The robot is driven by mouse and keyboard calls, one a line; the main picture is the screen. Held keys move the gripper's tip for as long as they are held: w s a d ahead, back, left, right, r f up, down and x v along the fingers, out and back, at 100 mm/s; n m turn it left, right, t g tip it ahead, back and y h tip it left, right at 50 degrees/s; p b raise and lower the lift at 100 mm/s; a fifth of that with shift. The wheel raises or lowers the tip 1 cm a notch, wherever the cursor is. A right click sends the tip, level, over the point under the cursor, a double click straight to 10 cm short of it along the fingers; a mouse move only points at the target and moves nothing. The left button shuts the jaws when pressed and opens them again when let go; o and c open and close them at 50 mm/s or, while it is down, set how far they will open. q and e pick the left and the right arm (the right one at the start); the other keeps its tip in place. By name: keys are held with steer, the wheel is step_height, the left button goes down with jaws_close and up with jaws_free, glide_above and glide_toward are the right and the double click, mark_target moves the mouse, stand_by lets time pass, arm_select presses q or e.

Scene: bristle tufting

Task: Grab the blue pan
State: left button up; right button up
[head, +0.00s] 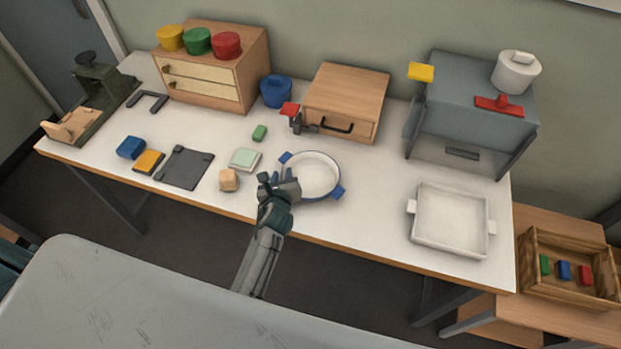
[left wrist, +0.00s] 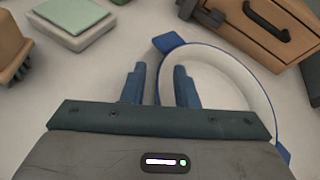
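The blue pan (head: 318,176) is round and shallow, white inside, with a blue rim and two blue side handles. It sits on the table near the front edge, and it also shows in the left wrist view (left wrist: 222,80). My left gripper (head: 283,183) is at the pan's left side. In the left wrist view its two fingers (left wrist: 160,85) are apart, with the pan's left wall appearing between them. Contact with the wall cannot be told. My right gripper is not in view.
A beige-topped brush (head: 229,179) and a pale green block (head: 244,159) lie left of the pan. Behind it are a wooden box (head: 345,98), a red-topped clamp (head: 291,110) and a blue pot (head: 275,92). A white tray (head: 450,247) stands to the right, with clear table between.

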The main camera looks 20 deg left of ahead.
arm_select(q)
jaws_close()
stand_by(1.2)
